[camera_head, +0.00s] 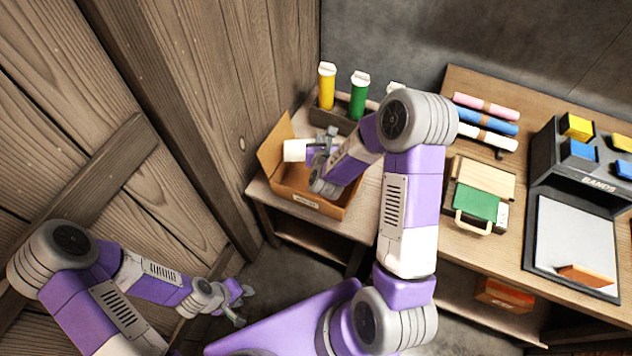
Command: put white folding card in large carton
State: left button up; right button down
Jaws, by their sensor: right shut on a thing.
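The large carton (345,211) is an open brown cardboard box on the left end of the wooden table, with a flap standing up at its left. My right gripper (316,148) is above the carton and shut on the white folding card (295,151). The card shows as a small white piece over the left part of the carton's opening. My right forearm hides part of the carton's inside, and I cannot tell whether the card touches the carton. My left gripper (245,305) is open and empty, low in front of the table.
Yellow (326,86) and green (359,95) bottles stand in a dark holder behind the carton. Coloured rolls (486,122), a green case (476,205) and a dark bands rack (555,150) are to the right. A wooden wall (215,90) rises close at the left.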

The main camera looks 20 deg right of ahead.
jog(key=shift+m+h, duration=0.4)
jog(key=shift+s+d+f+b, duration=0.2)
jog(key=shift+f+b, duration=0.25)
jog(key=shift+f, duration=1.55)
jog(key=shift+s+d+f+b, duration=0.1)
jog(key=shift+d+f+b, duration=0.3)
jog(key=shift+f, duration=1.6)
jog(key=shift+s+d+f+b, duration=0.15)
jog(key=shift+f+b, duration=0.35)
jog(key=shift+f, duration=1.5)
jog(key=shift+r, duration=0.1)
jog(key=shift+f+b, duration=0.6)
jog(key=shift+b, duration=0.25)
jog(key=c, duration=1.2)
grip_release()
jog(key=shift+c, duration=0.2)
jog(key=shift+r, duration=0.1)
